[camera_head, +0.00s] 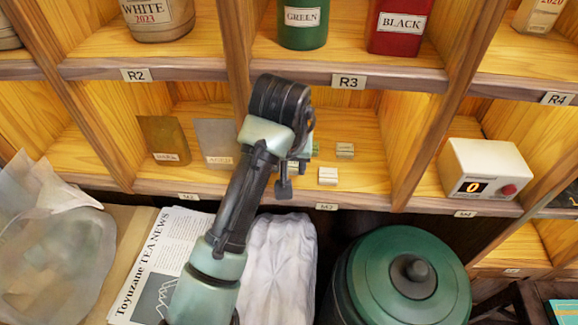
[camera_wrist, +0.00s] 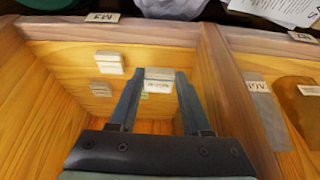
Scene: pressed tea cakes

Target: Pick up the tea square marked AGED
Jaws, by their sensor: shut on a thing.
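In the wrist view, my gripper (camera_wrist: 159,80) is shut on a small pale tea square (camera_wrist: 158,73), one fingertip at each side. Its white label carries small reddish print that I cannot read surely.
A wooden divider (camera_wrist: 222,75) stands close beside my gripper. Beyond it are a grey packet (camera_head: 215,143) and a brown packet (camera_head: 163,140). The R3 shelf edge (camera_head: 390,82) lies above the bay. A white box with a red button (camera_head: 487,168) stands in the right bay.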

